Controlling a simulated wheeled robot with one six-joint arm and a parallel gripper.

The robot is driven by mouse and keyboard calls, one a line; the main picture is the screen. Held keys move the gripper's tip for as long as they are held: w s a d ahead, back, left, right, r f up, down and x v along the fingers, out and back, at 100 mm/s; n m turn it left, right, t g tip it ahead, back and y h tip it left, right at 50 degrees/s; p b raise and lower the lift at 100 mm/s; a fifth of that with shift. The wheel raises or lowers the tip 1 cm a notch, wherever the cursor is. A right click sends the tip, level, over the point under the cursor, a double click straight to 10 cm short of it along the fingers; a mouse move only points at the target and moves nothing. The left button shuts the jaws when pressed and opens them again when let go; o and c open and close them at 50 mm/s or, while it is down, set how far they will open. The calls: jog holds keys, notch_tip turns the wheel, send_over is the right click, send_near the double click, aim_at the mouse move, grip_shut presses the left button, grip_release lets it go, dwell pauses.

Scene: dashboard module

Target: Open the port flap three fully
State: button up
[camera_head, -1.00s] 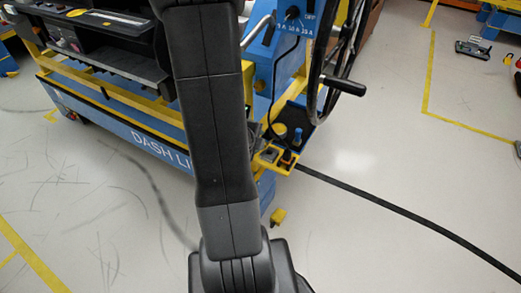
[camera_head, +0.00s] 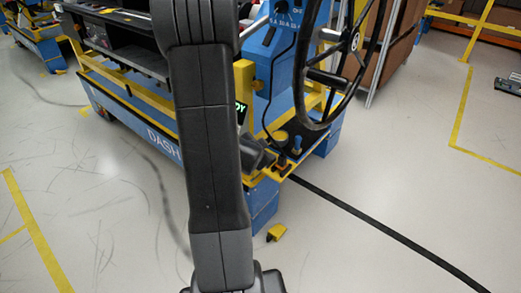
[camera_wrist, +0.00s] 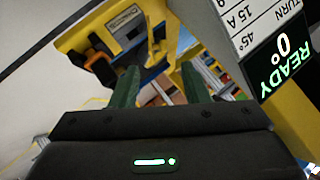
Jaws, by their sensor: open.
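My gripper (camera_wrist: 160,88) is open in the wrist view, with two green fingers apart and nothing seen held between them. Beyond the fingers is a yellow bracket (camera_wrist: 72,40) carrying a grey labelled panel (camera_wrist: 124,28). A dark part with an orange edge (camera_wrist: 101,66) sits below that panel, left of the fingers. I cannot tell any port flap for certain in either view. In the head view the blue dashboard cart (camera_head: 125,118) stands behind my arm, which hides much of its near end.
A display reading READY 0° (camera_wrist: 281,55) is close on the right in the wrist view. In the head view a steering wheel (camera_head: 309,113) overhangs the cart's right end.

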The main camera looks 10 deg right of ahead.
jog(key=b+x, duration=0.1)
jog(key=x, duration=0.6)
jog(key=shift+w, duration=0.1)
